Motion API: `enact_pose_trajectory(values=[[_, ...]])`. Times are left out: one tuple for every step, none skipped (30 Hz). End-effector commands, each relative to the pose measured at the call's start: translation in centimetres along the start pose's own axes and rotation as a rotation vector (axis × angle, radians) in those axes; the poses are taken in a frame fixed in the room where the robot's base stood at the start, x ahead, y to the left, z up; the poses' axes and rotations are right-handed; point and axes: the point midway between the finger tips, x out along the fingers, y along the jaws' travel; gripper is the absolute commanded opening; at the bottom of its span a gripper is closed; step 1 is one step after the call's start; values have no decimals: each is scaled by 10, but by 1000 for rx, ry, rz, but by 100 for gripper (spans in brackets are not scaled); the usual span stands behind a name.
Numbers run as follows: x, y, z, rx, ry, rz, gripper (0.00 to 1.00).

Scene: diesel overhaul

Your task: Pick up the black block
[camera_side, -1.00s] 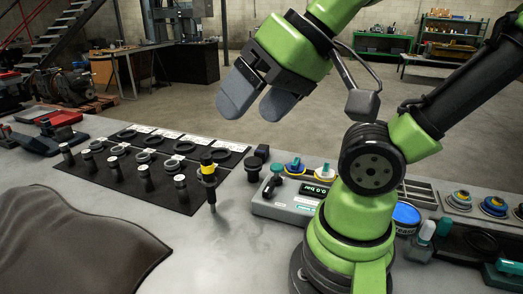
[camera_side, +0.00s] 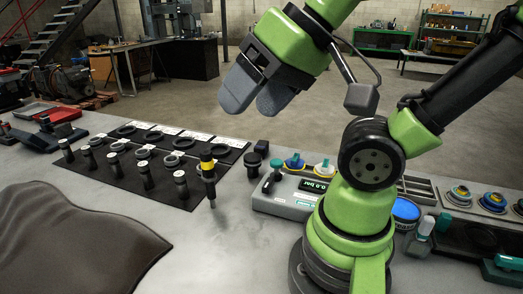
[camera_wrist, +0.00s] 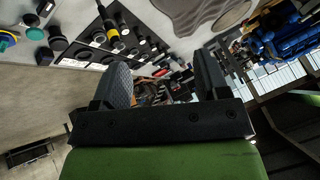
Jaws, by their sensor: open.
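My gripper (camera_side: 255,97) is open and empty, high above the bench in the side view. Its two grey fingers point down and to the left, and they also show in the wrist view (camera_wrist: 160,66). A small dark block-like piece (camera_side: 252,166) stands upright on the bench between the black mat and the pressure unit. I take it for the black block, but its exact shape is hard to tell. A second dark round-topped piece (camera_side: 262,149) stands just behind it. My gripper is well above both and touches neither. In the wrist view, dark pieces (camera_wrist: 58,43) show at upper left.
A black mat (camera_side: 107,187) carries several dark cylinders and rings. A yellow-banded tool (camera_side: 207,168) stands at its right edge. The pressure unit (camera_side: 290,205) is to the right. A dark cloth (camera_side: 75,240) covers the front left. The bench front centre is clear.

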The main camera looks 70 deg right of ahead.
Motion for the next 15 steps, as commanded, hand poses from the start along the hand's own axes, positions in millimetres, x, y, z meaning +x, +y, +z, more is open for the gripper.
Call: enact_pose_trajectory(values=[[1, 1, -4, -17, 0, 11, 68], [2, 2, -8, -36, -2, 22, 68], [4, 3, -15, -73, -4, 42, 68], [6, 6, -22, -110, -7, 63, 68], [8, 8, -30, -153, -11, 85, 68], [13, 13, -43, -223, -20, 120, 68], [17, 18, -54, -281, -32, 148, 68], [22, 23, -65, -344, -46, 176, 68], [28, 32, -80, -432, -68, 214, 68], [34, 39, -91, -499, -87, 240, 68], [39, 47, -102, -565, -109, 265, 68], [47, 59, -115, -653, -144, 294, 68], [54, 69, -124, -720, -172, 315, 68], [60, 79, -133, -787, -202, 333, 68], [69, 94, -144, -874, -246, 352, 68]])
